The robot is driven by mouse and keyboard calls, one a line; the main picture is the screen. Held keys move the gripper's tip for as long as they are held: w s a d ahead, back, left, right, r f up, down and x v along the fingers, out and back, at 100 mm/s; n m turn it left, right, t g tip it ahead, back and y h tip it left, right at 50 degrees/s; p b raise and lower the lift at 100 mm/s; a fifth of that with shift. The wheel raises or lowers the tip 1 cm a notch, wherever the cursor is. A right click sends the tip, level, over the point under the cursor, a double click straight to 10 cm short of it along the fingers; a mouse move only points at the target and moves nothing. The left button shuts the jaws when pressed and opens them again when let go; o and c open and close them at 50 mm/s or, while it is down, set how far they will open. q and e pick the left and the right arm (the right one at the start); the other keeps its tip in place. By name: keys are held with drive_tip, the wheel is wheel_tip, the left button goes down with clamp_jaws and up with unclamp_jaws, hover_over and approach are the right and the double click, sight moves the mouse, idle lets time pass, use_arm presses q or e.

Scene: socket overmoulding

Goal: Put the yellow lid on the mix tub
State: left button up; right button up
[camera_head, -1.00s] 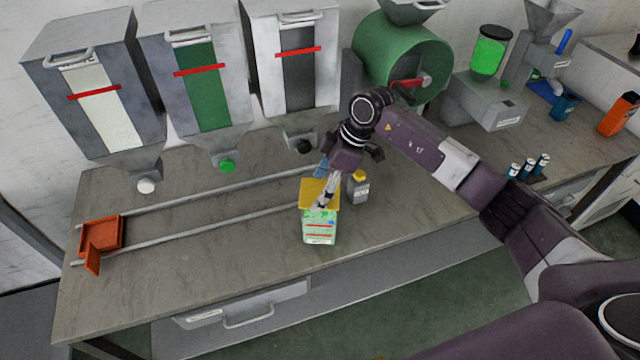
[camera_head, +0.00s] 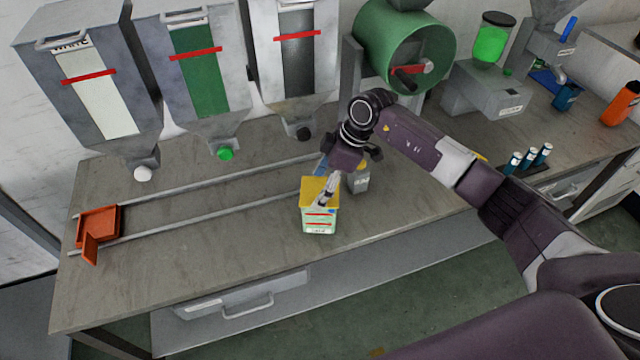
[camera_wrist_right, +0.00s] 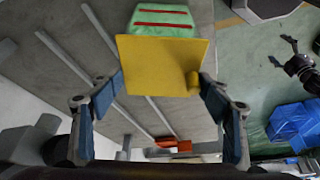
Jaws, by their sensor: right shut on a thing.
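The mix tub (camera_head: 319,220), pale with red lines, stands upright near the bench's front edge. The yellow lid (camera_head: 318,185) is over its top, roughly lined up with it; I cannot tell if it is fully seated. My right gripper (camera_head: 326,196) is shut on the lid. In the right wrist view the square lid (camera_wrist_right: 155,60) lies between the blue finger pads of the right gripper (camera_wrist_right: 162,92), and the tub's striped face (camera_wrist_right: 162,20) shows beyond it. My left gripper (camera_wrist_right: 283,50) shows small and empty over the floor, its fingers apart.
A grey bottle (camera_head: 359,182) stands close to the tub's right, partly hidden by my right arm. Two rails run left to an orange tray (camera_head: 98,226). Several hoppers (camera_head: 205,75) and a green drum (camera_head: 400,50) stand behind. The front left bench is clear.

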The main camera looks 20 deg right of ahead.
drive_tip(key=o, duration=1.2)
drive_tip(key=v, duration=1.2)
